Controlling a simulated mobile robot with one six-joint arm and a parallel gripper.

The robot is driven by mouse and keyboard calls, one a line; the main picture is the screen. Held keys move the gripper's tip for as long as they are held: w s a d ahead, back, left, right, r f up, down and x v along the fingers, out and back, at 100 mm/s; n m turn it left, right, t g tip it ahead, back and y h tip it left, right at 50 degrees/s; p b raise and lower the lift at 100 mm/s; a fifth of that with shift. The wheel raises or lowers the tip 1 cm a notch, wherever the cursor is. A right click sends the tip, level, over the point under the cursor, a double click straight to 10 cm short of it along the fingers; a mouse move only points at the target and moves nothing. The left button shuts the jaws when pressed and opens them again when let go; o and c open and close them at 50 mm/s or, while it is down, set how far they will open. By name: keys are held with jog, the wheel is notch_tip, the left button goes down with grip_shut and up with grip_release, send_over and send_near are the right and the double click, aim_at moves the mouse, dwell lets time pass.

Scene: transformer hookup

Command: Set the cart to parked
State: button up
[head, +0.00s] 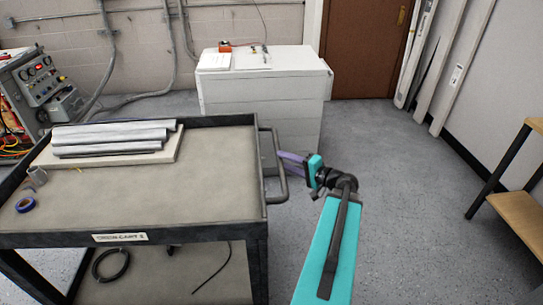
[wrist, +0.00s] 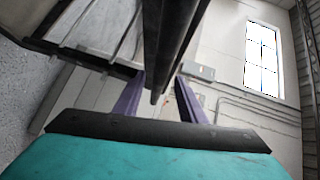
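The cart is a black-framed utility cart (head: 215,225) with a tan top, at the left in the head view. Its dark tubular handle (head: 279,180) sticks out from the right side. My gripper (head: 284,158) is at the handle's far part, with its purple fingers pointing left toward it. In the wrist view my gripper (wrist: 160,78) has its two purple fingers spread apart. A dark bar (wrist: 167,40), which looks like the handle, runs down between or just in front of them. I cannot tell whether either finger touches it. No parking mark shows.
Grey rolled pieces on a board (head: 120,150) and a blue tape roll (head: 25,205) lie on the cart. A white cabinet (head: 262,95) stands behind it. A control panel (head: 40,85) is at far left, a wooden bench (head: 520,210) at right. The floor between is clear.

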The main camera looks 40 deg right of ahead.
jog(key=w+f, duration=0.1)
jog(key=w, duration=0.6)
jog(key=shift+w+a+p, duration=0.2)
jog(key=shift+a+p, duration=0.1)
jog(key=shift+p, duration=0.15)
jog(key=shift+c, duration=0.2)
grip_shut()
